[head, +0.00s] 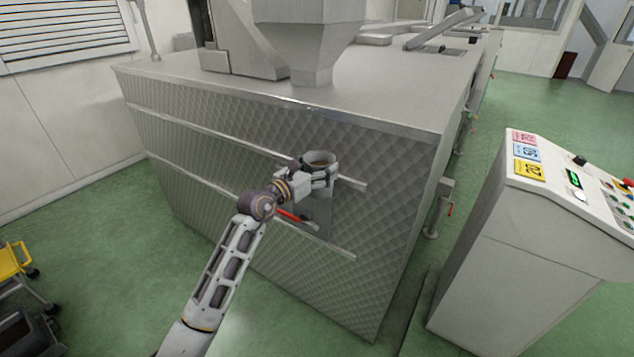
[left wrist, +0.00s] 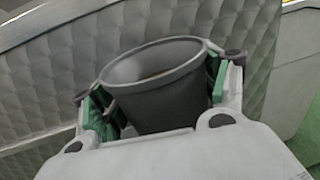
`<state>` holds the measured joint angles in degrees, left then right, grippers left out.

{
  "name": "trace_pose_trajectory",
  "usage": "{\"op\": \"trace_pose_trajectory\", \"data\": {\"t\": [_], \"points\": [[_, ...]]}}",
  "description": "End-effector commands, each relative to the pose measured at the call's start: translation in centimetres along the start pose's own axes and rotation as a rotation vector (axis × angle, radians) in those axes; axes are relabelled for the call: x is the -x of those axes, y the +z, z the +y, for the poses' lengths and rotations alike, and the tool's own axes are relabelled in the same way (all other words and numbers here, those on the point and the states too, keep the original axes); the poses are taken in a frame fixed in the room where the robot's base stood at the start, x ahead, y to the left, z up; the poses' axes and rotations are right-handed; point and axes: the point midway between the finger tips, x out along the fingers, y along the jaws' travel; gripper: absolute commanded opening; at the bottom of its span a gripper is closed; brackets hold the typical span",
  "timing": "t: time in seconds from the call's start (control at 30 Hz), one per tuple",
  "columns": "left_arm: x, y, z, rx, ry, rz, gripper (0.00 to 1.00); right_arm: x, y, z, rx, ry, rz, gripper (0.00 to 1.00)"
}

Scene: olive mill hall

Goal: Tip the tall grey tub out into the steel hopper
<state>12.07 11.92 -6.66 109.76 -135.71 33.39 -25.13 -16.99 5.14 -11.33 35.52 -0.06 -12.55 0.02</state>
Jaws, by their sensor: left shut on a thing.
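The tall grey tub (head: 320,159) is in front of the quilted steel side of the machine, its open mouth up and roughly upright. Something brownish shows inside its mouth. In the left wrist view the tub (left wrist: 160,100) sits between the green-padded fingers. My left gripper (head: 317,176) is shut on the tub, around its upper part. A funnel-shaped steel hopper (head: 306,40) stands on top of the machine, up and behind the tub; its upper part is cut off by the frame. My right gripper is out of view.
The steel machine (head: 400,95) has a flat top and rails along its quilted side, close behind the tub. A control console (head: 500,255) stands at the right. A yellow cart (head: 12,262) is at the left edge.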

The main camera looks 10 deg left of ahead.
Motion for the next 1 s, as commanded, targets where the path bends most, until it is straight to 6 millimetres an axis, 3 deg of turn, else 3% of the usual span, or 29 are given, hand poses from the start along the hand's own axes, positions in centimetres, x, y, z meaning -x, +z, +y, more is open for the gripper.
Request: {"op": "trace_pose_trajectory", "data": {"t": [0.03,0.5,1.0], "points": [[-0.3,1.3,0.3,-0.005,-0.004,-0.006,0.35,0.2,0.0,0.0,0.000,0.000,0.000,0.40],[-2.4,9.1,2.3,-0.004,-0.030,-0.007,0.35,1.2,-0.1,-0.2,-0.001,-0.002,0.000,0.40],[-3.2,18.8,5.2,-0.004,-0.009,-0.008,0.35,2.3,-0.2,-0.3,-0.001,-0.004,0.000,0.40]]}}
